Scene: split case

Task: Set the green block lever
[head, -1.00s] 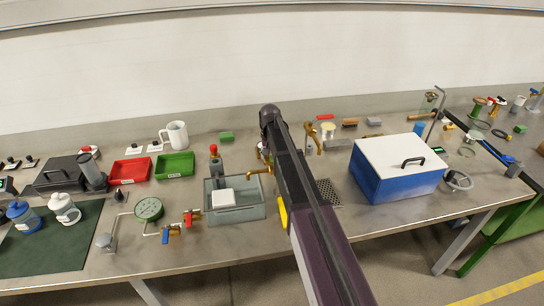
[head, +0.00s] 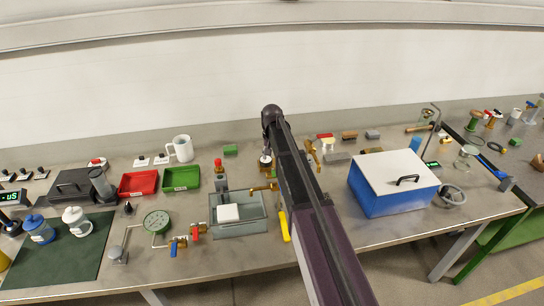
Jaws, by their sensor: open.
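A small green block (head: 231,150) lies at the back of the bench, right of the white mug; I cannot make out a lever on it. Two small black levers on white plates, a left one (head: 141,161) and a right one (head: 160,158), stand left of the mug. A red-handled lever (head: 194,231) and a blue-handled lever (head: 175,245) sit on the pipe by the green-faced gauge (head: 157,221). Which lever belongs to a green block, I cannot tell. My arm reaches over the bench right of the sink; my gripper is hidden behind it.
A green tray (head: 181,190) and red tray (head: 139,195) lie left of a grey sink (head: 212,231). A white mug (head: 181,148) stands behind. A blue box with white lid (head: 395,160) is right of my arm. Bench front is fairly clear.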

